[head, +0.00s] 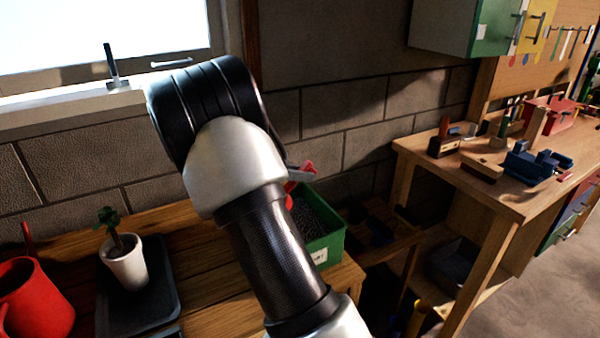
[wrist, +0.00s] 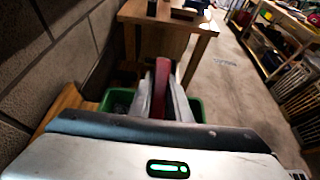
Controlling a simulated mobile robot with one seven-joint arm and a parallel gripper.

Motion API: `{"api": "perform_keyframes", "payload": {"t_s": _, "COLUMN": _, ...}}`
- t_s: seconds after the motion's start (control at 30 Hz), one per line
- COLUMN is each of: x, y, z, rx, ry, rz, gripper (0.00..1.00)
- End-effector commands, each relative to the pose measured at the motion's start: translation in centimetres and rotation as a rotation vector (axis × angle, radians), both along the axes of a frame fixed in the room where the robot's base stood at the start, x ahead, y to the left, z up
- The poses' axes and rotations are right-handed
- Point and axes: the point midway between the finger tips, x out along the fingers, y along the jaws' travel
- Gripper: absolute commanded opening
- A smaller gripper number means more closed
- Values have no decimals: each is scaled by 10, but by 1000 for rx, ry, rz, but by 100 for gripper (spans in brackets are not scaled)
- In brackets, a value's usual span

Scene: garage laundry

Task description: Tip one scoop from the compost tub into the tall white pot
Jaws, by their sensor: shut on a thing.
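The green compost tub (head: 326,246) stands on the right end of the wooden bench, with dark grainy compost inside. My arm hides part of it. Its green rim also shows in the wrist view (wrist: 196,108). My gripper (wrist: 161,80) is shut on a red thing (wrist: 162,84), apparently the scoop's handle. In the head view a bit of red (head: 302,171) shows by the fingers, above the tub. The scoop's bowl is not clear to see. A white pot (head: 126,266) with a small green plant stands upright on a dark tray at the left.
The dark tray (head: 160,285) lies on the wooden bench (head: 215,312). A red watering can (head: 35,298) stands at the far left. A block wall and window are behind. A workbench (head: 480,195) with tools stands at the right.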

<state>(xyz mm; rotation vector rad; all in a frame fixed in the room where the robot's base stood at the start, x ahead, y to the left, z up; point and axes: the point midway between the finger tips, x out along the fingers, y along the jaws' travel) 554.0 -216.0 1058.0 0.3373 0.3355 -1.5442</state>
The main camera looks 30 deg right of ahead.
Motion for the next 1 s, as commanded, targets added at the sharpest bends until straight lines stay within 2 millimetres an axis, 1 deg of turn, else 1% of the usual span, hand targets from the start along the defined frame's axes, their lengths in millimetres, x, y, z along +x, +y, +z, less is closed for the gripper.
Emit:
{"api": "perform_keyframes", "payload": {"t_s": 0.03, "x": 0, "y": 0, "z": -7, "rx": 0, "ry": 2, "rz": 1, "gripper": 0}}
{"api": "perform_keyframes", "payload": {"t_s": 0.1, "x": 0, "y": 0, "z": -14, "rx": 0, "ry": 1, "rz": 0, "gripper": 0}}
{"api": "perform_keyframes", "payload": {"t_s": 0.7, "x": 0, "y": 0, "z": -73, "rx": 0, "ry": 2, "rz": 1, "gripper": 0}}
{"api": "perform_keyframes", "payload": {"t_s": 0.83, "x": 0, "y": 0, "z": -82, "rx": -1, "ry": 2, "rz": 0, "gripper": 0}}
{"api": "perform_keyframes", "payload": {"t_s": 1.0, "x": 0, "y": 0, "z": -89, "rx": 0, "ry": 1, "rz": 0, "gripper": 0}}
